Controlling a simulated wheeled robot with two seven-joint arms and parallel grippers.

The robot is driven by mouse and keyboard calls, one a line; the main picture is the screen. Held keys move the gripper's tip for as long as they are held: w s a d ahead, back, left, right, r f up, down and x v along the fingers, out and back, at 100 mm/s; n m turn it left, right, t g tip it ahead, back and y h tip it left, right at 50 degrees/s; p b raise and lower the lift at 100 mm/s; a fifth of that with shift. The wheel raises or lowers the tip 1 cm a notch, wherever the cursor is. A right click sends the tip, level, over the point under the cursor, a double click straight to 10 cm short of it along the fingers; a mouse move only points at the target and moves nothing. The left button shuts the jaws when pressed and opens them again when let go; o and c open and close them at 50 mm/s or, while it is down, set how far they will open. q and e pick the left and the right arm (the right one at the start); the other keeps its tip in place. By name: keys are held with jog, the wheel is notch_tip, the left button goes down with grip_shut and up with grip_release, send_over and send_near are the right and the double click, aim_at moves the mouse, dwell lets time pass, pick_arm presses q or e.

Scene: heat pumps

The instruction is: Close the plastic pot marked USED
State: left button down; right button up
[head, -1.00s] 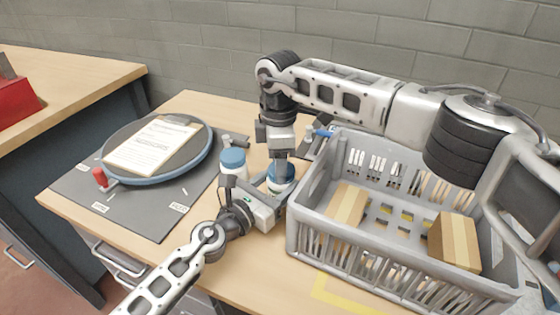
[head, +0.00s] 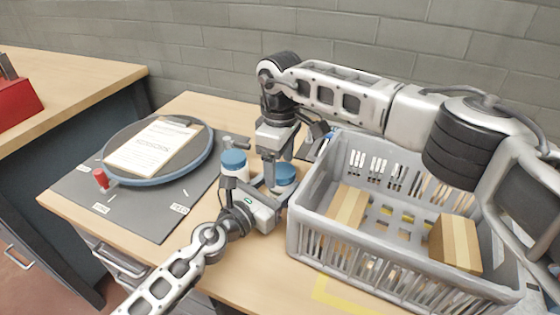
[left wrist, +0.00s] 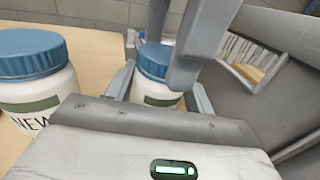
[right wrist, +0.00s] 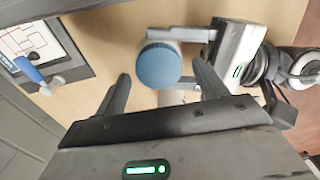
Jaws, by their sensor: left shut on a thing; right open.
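A white pot with a blue lid (head: 285,174) stands on the bench beside the crate; its label cannot be read. My left gripper (head: 274,194) is shut around its body. In the left wrist view the held pot (left wrist: 155,72) is upright, its lid on top and looking level; how tight it is cannot be told. My right gripper (head: 279,166) is open, pointing down over the lid. In the right wrist view the lid (right wrist: 159,65) lies between and beyond its spread fingers. A second blue-lidded pot (head: 233,163) stands to the left; the left wrist view reads NEW on it (left wrist: 35,85).
A grey crate (head: 300,232) with cardboard boxes stands close on the right. A round tray (head: 200,163) with a clipboard (head: 153,145) lies on a dark mat at left. A blue-handled item (right wrist: 30,70) lies behind the pots.

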jog(key=shift+r, duration=2.25)
jog(key=shift+c, duration=0.4)
